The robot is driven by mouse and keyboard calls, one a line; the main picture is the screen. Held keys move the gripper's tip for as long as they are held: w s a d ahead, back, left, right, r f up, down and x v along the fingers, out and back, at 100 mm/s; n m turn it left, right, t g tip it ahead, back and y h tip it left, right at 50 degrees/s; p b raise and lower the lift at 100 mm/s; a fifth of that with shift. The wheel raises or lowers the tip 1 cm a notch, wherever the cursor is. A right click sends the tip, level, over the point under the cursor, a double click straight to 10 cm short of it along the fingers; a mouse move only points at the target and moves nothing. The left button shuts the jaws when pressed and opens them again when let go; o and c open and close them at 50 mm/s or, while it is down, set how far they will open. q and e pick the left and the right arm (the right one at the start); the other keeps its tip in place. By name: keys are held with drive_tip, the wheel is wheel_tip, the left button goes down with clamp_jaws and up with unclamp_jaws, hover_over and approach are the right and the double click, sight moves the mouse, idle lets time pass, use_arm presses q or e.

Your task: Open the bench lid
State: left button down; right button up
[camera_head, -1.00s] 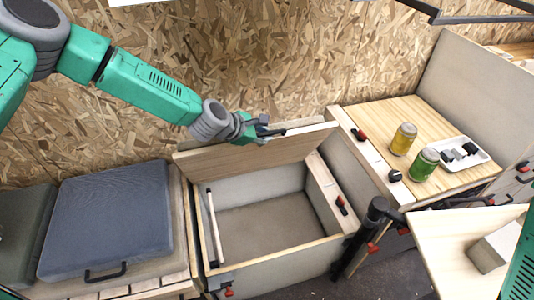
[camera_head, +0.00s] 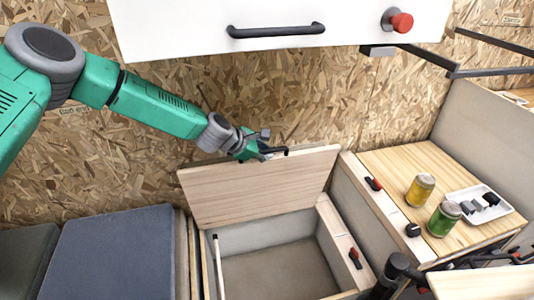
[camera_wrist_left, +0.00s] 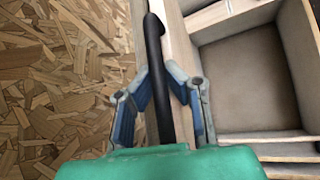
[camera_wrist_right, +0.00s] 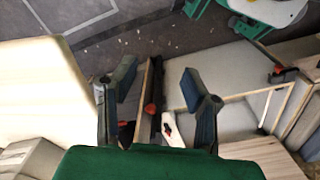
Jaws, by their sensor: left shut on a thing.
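The wooden bench lid (camera_head: 258,184) stands raised and tilted at the back of the open bench box (camera_head: 275,268) in the head view. A dark bar handle (camera_wrist_left: 154,70) runs along the lid's edge in the left wrist view. My left gripper (camera_head: 266,152) is at the lid's top edge, and it is shut on the handle, with its fingers (camera_wrist_left: 160,80) on both sides of it. My right gripper (camera_wrist_right: 160,90) shows only in its own wrist view, with its fingers apart and nothing visibly between them.
A blue-grey cushion (camera_head: 108,255) lies left of the box. On the right, a wooden top (camera_head: 392,165) holds a yellow can (camera_head: 420,190), a green can (camera_head: 443,218) and a white tray (camera_head: 489,215). A white cabinet with a dark handle (camera_head: 276,30) hangs above.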

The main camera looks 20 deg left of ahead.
use_arm(q)
drive_tip(key=c, duration=1.6)
unclamp_jaws()
drive_tip(key=shift+r, duration=0.2)
drive_tip(key=shift+o, duration=0.2)
drive_tip(key=shift+s, duration=0.1)
drive_tip(key=v, duration=1.2)
drive_tip(key=shift+a+f, duration=0.1)
